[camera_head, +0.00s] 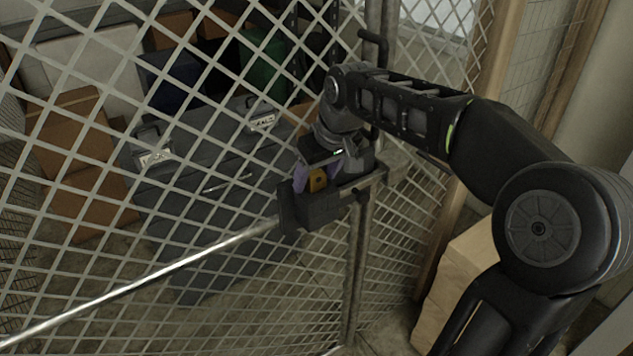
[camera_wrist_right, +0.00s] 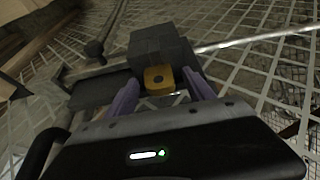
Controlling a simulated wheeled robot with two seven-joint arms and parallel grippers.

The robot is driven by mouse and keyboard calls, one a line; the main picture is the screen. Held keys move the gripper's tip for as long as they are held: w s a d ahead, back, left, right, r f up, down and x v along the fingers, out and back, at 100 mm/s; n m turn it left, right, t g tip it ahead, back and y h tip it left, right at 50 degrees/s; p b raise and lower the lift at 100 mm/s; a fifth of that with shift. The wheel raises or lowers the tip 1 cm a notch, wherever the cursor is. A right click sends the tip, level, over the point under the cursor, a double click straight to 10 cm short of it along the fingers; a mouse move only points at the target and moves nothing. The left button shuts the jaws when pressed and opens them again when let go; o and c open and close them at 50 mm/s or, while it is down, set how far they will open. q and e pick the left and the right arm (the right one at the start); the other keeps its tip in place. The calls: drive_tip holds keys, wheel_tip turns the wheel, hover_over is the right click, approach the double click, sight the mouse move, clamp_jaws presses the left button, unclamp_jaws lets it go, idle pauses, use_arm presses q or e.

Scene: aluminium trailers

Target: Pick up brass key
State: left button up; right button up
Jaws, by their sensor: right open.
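The brass key (camera_head: 317,181) shows as a small yellow-brass block on the dark latch box of the mesh gate. In the right wrist view the brass key (camera_wrist_right: 158,80) has a dark round hole in its face; the rest of it is hidden, so I cannot tell its full shape. My right gripper (camera_head: 316,175) is at the latch box, with its purple fingers apart, one on each side of the key. In the wrist view the open right gripper (camera_wrist_right: 160,84) shows a small gap beside the key. My left gripper is not in view.
The latch box (camera_head: 308,208) sits at the gate's edge by a metal post, with a long bar (camera_head: 150,280) running left. Wire mesh (camera_head: 60,200) fences off dark cases (camera_head: 215,190) and brown boxes (camera_head: 75,130). A cardboard box (camera_head: 462,275) stands at the lower right.

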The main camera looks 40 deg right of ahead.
drive_tip(key=shift+c, duration=0.3)
clamp_jaws()
drive_tip(key=shift+r, duration=0.1)
idle(0.4)
drive_tip(key=shift+r+p, duration=0.7)
drive_tip(key=shift+r, duration=0.1)
wheel_tip(320, 180, up, 7)
drive_tip(key=p, duration=0.5)
drive_tip(key=shift+r, duration=0.15)
wheel_tip(320, 180, up, 9)
